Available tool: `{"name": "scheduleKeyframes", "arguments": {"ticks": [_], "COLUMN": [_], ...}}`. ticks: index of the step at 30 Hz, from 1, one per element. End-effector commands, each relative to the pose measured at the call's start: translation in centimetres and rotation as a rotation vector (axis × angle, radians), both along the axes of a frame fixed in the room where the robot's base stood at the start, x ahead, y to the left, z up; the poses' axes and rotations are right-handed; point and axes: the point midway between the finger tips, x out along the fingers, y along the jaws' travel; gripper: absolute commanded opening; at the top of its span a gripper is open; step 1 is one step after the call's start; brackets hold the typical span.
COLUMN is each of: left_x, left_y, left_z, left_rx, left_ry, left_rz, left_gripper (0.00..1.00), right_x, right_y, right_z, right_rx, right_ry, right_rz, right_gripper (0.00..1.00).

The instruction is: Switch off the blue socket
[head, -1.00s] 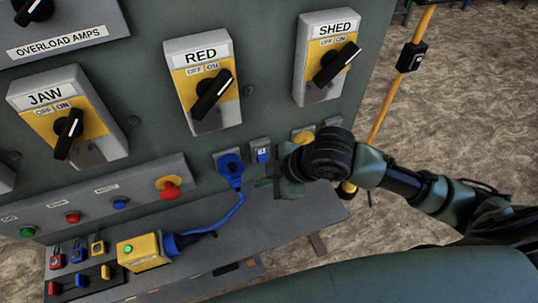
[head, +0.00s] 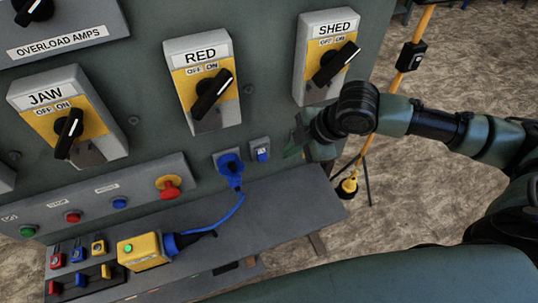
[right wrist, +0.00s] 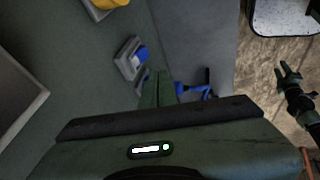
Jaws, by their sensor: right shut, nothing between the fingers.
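The blue socket (head: 229,163) is on the lower panel of the green cabinet, with a blue plug in it and a blue cable (head: 238,203) hanging down. Just right of it is a small grey switch box (head: 260,150) with a blue rocker (head: 262,155). The rocker also shows in the right wrist view (right wrist: 141,53). My right gripper (head: 289,153) is shut and empty, a little right of the switch box and apart from it. In the right wrist view its fingertips (right wrist: 158,76) partly cover the socket. My left gripper (right wrist: 288,74) shows small there with fingers apart.
A grey ledge (head: 290,200) runs below the sockets. It holds a yellow box (head: 143,251) on the cable. Rotary switches JAW (head: 68,133), RED (head: 211,95) and SHED (head: 336,64) are above. A red stop button (head: 169,187) is to the left.

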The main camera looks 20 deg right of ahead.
Motion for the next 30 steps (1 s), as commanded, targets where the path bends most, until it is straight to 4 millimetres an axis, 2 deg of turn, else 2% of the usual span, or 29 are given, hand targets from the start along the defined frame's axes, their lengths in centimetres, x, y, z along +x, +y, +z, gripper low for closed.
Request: {"name": "scheduleKeyframes", "arguments": {"ticks": [5, 15, 21, 30], "left_x": [0.0, 0.0, -0.1, -0.1], "left_y": [0.0, 0.0, 0.0, 0.0], "left_z": [0.9, 2.8, 3.6, 3.8], "left_rx": [0.0, 0.0, 0.0, 0.0], "left_ry": [0.0, 0.0, 0.001, 0.001], "left_rz": [0.0, 0.0, 0.0, 0.0], "left_gripper": [0.36, 0.36, 0.36, 0.36], "right_x": [0.9, 3.7, 6.0, 6.8], "right_y": [1.0, 3.3, 3.3, 3.3], "right_z": [-2.3, -8.3, -9.4, -10.1], "right_rx": [0.001, -0.001, -0.002, -0.001], "right_ry": [0.005, 0.002, 0.001, 0.0], "right_rz": [0.0, -0.002, -0.002, 0.001], "right_gripper": [0.0, 0.0, 0.0, 0.0]}}
